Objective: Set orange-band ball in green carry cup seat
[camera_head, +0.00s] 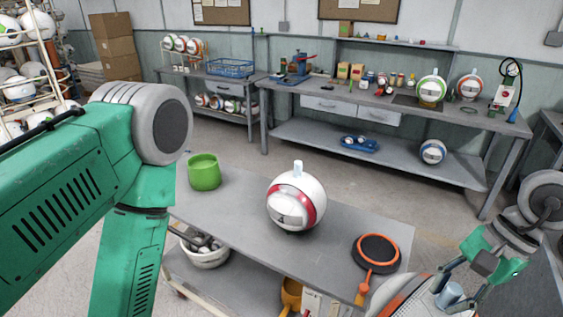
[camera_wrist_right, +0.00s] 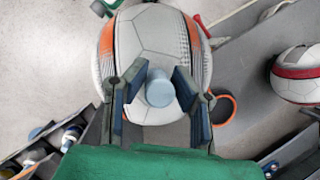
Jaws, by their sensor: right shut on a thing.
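The orange-band ball (camera_head: 403,299), white with an orange band, shows partly at the bottom right of the head view, cut off by the frame edge. In the right wrist view the ball (camera_wrist_right: 152,50) fills the upper middle. My right gripper (camera_head: 459,291) is shut on its pale blue-grey knob (camera_wrist_right: 160,90), one finger on each side. The ball hangs near the cart's front right corner. The green carry cup (camera_head: 204,173) stands upright on the cart's far left; its inside bottom is hidden. My left arm crosses the left side; its gripper is out of view.
A red-band ball (camera_head: 284,211) stands mid-cart (camera_head: 238,221), between the cup and my right gripper. A black disc (camera_head: 377,249) with an orange rim and handle lies at the cart's right. A workbench (camera_head: 455,115) with more balls stands behind.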

